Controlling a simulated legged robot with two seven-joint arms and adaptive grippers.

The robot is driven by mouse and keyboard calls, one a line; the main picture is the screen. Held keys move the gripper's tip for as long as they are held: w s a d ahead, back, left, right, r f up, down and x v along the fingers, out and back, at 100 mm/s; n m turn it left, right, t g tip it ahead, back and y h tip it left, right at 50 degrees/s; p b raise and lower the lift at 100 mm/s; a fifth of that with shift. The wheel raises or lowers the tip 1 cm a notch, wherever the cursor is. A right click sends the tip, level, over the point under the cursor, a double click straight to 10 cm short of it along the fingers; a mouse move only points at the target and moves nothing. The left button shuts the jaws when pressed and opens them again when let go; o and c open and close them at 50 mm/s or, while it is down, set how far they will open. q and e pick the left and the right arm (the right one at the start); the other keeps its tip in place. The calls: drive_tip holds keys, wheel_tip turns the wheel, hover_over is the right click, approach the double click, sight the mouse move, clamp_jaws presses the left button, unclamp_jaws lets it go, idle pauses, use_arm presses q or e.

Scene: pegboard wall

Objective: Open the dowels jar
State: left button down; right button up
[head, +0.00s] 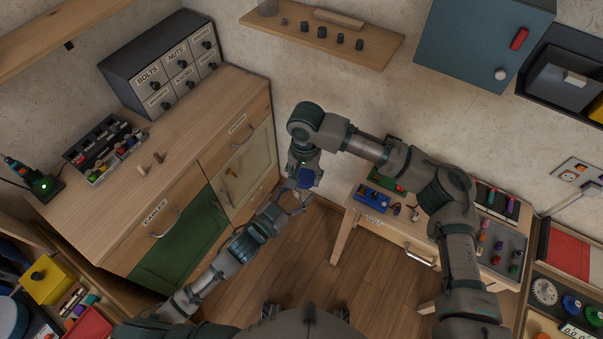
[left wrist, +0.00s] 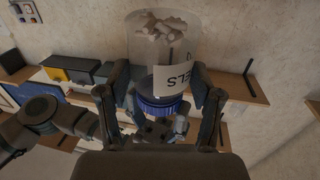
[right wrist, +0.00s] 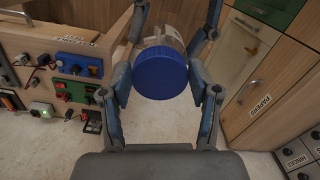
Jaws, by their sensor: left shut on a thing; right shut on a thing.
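The dowels jar (left wrist: 166,48) is a clear jar with pale dowels inside and a white label whose visible letters end in "ELS". Its round blue lid (right wrist: 160,73) faces the right wrist camera and also shows in the left wrist view (left wrist: 162,106). The lid sits against the jar's mouth; I cannot tell how tightly. My left gripper (left wrist: 160,82) is shut on the jar body, a finger on each side. My right gripper (right wrist: 160,88) is shut on the lid. In the head view the blue lid (head: 306,177) shows between the grippers; the jar body is mostly hidden.
The jar is held in the air between the wooden cabinet (head: 205,110) on the left and the workbench (head: 395,228) on the right. A wall shelf (head: 350,42) is behind, a blue-grey wall cabinet (head: 480,40) at upper right. Open wooden floor lies below.

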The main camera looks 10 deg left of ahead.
drive_tip(key=n, duration=0.5)
drive_tip(key=shift+n, duration=0.3)
drive_tip(key=n, duration=0.5)
drive_tip(key=shift+d, duration=0.15)
drive_tip(key=n, duration=0.5)
drive_tip(key=shift+w+d+n, duration=0.1)
drive_tip(key=shift+w+n, duration=0.05)
drive_tip(key=shift+n, duration=0.15)
drive_tip(key=n, duration=0.4)
drive_tip(key=shift+w+n, duration=0.15)
drive_tip(key=shift+n, duration=0.25)
drive_tip(key=n, duration=0.2)
drive_tip(key=shift+w+r+n, duration=0.1)
drive_tip(key=shift+n, duration=0.3)
drive_tip(key=n, duration=0.5)
drive_tip(key=shift+w, duration=0.2)
drive_tip(key=n, duration=0.5)
drive_tip(key=shift+w, duration=0.15)
drive_tip(key=n, duration=0.5)
drive_tip(key=shift+a, duration=0.3)
drive_tip(key=shift+c, duration=0.2)
drive_tip(key=shift+r, duration=0.1)
